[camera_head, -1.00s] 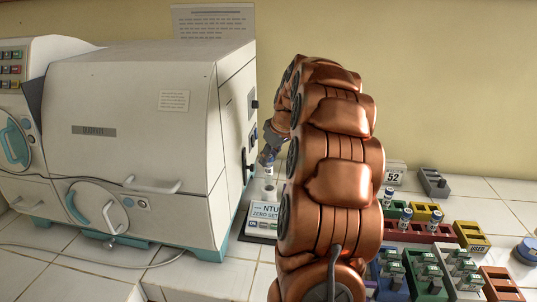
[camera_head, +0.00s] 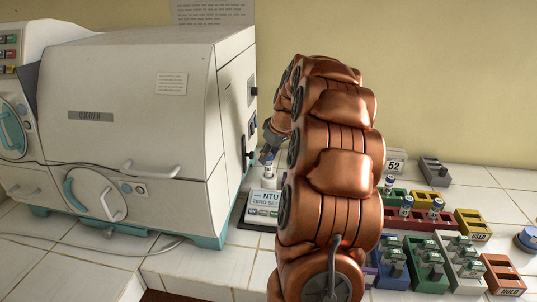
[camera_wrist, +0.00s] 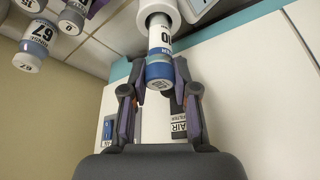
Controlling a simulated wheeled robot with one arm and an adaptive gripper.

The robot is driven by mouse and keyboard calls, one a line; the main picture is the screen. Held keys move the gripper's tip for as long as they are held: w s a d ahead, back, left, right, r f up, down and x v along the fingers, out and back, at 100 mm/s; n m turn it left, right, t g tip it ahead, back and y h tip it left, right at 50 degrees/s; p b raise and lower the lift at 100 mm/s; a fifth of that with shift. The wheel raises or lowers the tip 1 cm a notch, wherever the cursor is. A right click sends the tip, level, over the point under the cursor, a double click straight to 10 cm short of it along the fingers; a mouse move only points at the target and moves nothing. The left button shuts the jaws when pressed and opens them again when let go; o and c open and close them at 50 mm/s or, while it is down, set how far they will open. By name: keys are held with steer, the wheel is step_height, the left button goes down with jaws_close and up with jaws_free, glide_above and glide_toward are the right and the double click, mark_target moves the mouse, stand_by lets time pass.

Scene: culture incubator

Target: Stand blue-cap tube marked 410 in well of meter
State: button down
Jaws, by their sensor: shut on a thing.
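The blue-cap tube (camera_wrist: 159,52) is upright between the fingers of my gripper (camera_wrist: 159,82) in the wrist view. The fingers are shut on its blue cap. Its label shows part of a number ending in 0; the rest is turned away. The tube's lower end is inside the white round well (camera_wrist: 157,14), so its depth there is hidden. In the head view the meter (camera_head: 263,203), marked NTU and ZERO SET, stands beside the incubator. My gripper (camera_head: 268,158) is above the meter, partly hidden by my copper arm, with the tube (camera_head: 268,172) under it.
The white incubator (camera_head: 140,110) stands close on the left. Other tubes (camera_wrist: 38,40) show in the wrist view.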

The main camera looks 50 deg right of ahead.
mark_target(271, 161)
steer(key=shift+f+b, duration=1.35)
steer(key=shift+f, duration=0.9)
steer(key=c, duration=0.8)
jaws_free()
steer(key=v, duration=1.2)
